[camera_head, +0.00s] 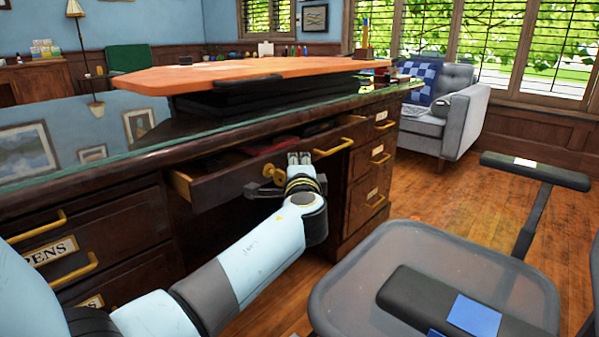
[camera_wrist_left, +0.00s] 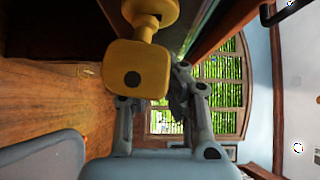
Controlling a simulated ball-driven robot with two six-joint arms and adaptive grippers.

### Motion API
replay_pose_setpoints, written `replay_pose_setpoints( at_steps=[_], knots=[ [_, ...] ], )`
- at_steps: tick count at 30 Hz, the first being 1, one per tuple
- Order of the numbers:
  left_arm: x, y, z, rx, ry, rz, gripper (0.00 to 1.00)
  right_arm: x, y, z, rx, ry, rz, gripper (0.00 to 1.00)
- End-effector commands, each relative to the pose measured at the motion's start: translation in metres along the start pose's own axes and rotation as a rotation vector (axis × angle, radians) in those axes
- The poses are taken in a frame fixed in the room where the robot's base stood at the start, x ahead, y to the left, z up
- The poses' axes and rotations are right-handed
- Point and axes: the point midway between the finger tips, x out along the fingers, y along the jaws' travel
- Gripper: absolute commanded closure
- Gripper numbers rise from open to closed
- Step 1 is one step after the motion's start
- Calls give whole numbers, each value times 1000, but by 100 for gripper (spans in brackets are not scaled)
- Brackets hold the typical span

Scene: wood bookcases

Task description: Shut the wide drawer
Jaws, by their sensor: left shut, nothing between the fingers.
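The wide drawer (camera_head: 225,184) is in the middle of the dark wood desk, under its top. It is pulled partly out, and red and dark items show inside. It has a brass handle (camera_head: 334,149) at its right, and more brass shows beside my gripper. My left gripper (camera_head: 299,158) is at the drawer front, between these brass parts. Its fingers are shut with nothing between them. In the left wrist view the fingers (camera_wrist_left: 180,85) are beside a large brass handle end (camera_wrist_left: 137,68); I cannot tell whether they touch. My right gripper is in neither view.
Side drawers with brass handles (camera_head: 376,153) stand closed at the right of the desk, and more (camera_head: 60,262) at the left. A grey chair (camera_head: 440,275) stands close at the front right. An orange board (camera_head: 240,72) lies on the desk. Wood floor (camera_head: 430,180) is clear beyond the chair.

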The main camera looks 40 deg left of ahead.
Motion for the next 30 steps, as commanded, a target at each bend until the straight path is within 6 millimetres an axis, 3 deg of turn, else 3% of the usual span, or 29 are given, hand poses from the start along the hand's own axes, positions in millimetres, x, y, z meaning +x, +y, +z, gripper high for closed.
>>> replay_pose_setpoints(
  at_steps=[13, 16, 24, 30],
  knots=[
    [7, 0, 5, 2, 0, -2, 100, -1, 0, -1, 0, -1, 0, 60],
    [20, 0, 19, 5, -1, -3, 100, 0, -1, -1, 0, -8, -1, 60],
    [67, 2, 65, 5, 0, -2, 100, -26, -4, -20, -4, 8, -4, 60],
    [79, 1, 77, 1, -1, 0, 100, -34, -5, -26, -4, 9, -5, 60]
  ],
)
